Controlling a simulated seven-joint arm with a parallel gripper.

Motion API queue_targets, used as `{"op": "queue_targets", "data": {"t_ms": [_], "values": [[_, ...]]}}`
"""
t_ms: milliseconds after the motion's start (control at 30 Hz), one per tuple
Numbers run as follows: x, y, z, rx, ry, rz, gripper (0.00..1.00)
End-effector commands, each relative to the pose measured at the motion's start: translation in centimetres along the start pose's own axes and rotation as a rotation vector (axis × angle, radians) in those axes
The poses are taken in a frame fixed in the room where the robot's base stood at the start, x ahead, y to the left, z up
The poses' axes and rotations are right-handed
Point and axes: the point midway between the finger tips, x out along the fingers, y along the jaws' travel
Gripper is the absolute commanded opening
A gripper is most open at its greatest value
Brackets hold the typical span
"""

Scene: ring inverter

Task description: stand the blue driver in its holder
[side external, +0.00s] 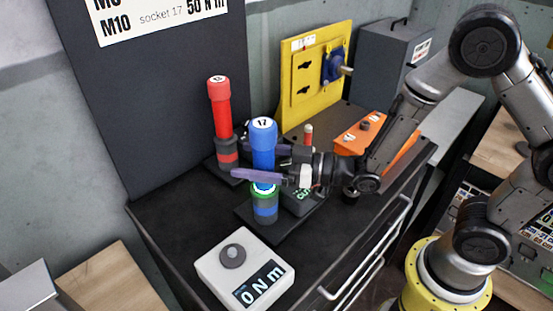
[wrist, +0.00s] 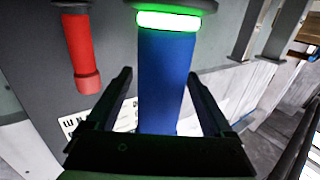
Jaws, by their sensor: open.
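The blue driver (side external: 263,152), with a white cap marked 17, stands upright in the dark holder (side external: 265,222) that has a blue band. A green ring glows at the top of this holder, and the ring also shows in the wrist view (wrist: 168,21) at the driver's end. My gripper (side external: 262,163) is open, with one finger on each side of the blue driver. In the wrist view, the blue driver (wrist: 163,75) lies between the open fingers, with visible gaps on both sides. The driver's lower end is hidden inside the holder.
A red driver (side external: 222,112) stands in its holder behind and left. A white box (side external: 243,268) with a knob and a display reading 0 Nm sits in front. An orange box (side external: 372,138) and a yellow board (side external: 303,75) stand behind.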

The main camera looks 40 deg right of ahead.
Motion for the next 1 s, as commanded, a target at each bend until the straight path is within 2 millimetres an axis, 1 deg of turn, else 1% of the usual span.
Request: {"op": "queue_targets", "data": {"t_ms": [167,400,600,800,1000], "values": [[-2.9,0.1,-0.1,-0.001,0.002,0.005,0.86],[-8.1,0.1,-0.1,-0.001,0.005,0.007,0.86],[-10.9,0.2,-0.2,-0.001,0.007,0.007,0.86],[-12.5,0.2,-0.1,-0.002,0.006,0.005,0.86],[-13.1,-0.2,-0.2,-0.003,0.008,-0.008,0.86]]}}
